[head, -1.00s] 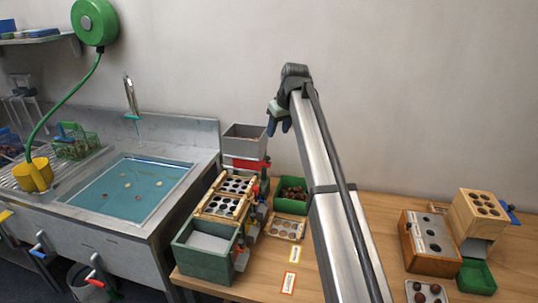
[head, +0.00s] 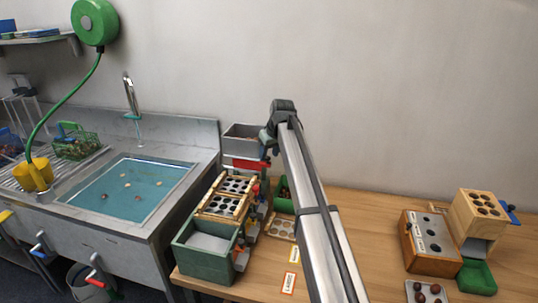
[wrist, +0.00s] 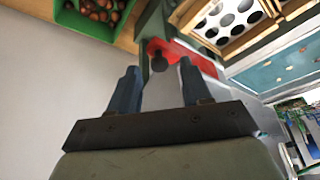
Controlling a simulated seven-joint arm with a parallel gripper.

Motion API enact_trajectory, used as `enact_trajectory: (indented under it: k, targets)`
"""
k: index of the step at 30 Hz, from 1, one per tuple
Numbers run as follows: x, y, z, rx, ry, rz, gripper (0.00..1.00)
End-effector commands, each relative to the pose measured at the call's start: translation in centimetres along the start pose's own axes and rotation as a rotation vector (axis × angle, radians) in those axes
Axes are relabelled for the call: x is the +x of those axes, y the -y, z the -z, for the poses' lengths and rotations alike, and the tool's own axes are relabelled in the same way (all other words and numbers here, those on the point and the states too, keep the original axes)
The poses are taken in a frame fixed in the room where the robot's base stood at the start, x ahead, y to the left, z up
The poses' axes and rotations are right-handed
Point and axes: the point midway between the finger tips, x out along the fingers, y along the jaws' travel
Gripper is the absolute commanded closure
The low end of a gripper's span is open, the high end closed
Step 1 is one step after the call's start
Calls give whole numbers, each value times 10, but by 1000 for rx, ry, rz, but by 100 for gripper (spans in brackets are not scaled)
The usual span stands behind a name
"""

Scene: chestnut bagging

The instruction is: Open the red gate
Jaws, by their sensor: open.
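The red gate (head: 252,165) is a flat red bar under the grey hopper (head: 241,140) in the head view. In the wrist view the red gate (wrist: 195,58) lies beyond the fingertips, with a dark round knob (wrist: 158,62) at its near end. My gripper (wrist: 157,75) is open, and its two dark blue fingers point at the knob from either side in the picture. I cannot tell whether they touch it. In the head view my gripper (head: 268,142) is at the hopper's right side, partly hidden by my arm.
A green bin of chestnuts (wrist: 92,14) is close by. The sink (head: 125,190) is at left. The wooden table (head: 375,225) has free room at centre right.

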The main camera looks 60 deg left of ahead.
Motion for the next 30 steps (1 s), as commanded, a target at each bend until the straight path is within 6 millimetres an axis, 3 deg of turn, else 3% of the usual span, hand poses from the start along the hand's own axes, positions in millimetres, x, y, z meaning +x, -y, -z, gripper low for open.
enact_trajectory:
  k: [14, 27, 30]
  targets:
    - [10, 0, 0, 0, 0, 0, 53]
    - [9, 0, 0, 0, 0, 0, 95]
    - [9, 0, 0, 0, 0, 0, 100]
